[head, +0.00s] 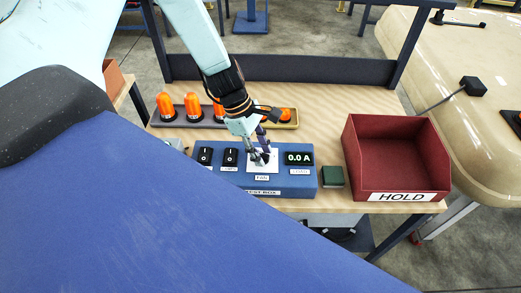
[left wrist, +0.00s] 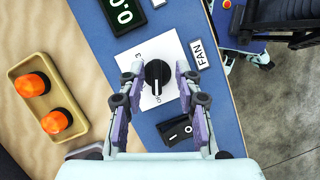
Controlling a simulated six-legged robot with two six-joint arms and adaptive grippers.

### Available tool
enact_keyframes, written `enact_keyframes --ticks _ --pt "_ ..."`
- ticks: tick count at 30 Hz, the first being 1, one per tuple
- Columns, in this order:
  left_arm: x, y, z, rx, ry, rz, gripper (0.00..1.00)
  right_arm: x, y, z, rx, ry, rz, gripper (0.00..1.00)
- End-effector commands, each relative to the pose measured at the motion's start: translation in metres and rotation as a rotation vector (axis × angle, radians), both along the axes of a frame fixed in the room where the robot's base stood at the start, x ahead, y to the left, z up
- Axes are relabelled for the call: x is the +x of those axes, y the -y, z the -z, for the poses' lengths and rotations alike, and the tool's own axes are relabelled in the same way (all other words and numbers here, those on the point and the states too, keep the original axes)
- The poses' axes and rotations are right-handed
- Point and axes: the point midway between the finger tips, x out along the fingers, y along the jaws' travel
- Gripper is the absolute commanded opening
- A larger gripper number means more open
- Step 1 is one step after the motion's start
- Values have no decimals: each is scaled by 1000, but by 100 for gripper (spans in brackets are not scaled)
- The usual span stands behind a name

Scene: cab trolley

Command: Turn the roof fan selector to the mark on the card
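The fan selector (left wrist: 158,76) is a round black knob with a white pointer line. It sits on a white plate (left wrist: 150,50) on the blue test box (head: 290,183), beside a FAN label (left wrist: 200,54). In the left wrist view its pointer faces the bottom of the picture, towards a small mark there. My left gripper (left wrist: 158,80) is open, with one finger on each side of the knob and visible gaps between. In the head view the left gripper (head: 261,157) reaches down over the plate and hides most of the knob. My right gripper is not in view.
Black rocker switches (head: 230,157) sit left of the knob and a display reading 0.0 A (head: 299,158) right of it. Orange beacons (head: 192,105) stand in a tray behind. A small green block (head: 333,176) and a red HOLD bin (head: 394,150) stand to the right.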

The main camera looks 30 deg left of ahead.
Motion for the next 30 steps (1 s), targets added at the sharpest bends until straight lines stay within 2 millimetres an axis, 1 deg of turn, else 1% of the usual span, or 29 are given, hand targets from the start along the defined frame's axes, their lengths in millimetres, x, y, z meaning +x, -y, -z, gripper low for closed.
enact_keyframes --ticks 2,13,23,30 --pt "0 0 0 0 0 0 32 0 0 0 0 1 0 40" --pt "0 0 0 0 0 0 1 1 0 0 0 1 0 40" --pt "-1 0 0 0 -2 1 0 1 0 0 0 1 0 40" --pt "-1 0 0 1 -2 52 0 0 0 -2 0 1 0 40"
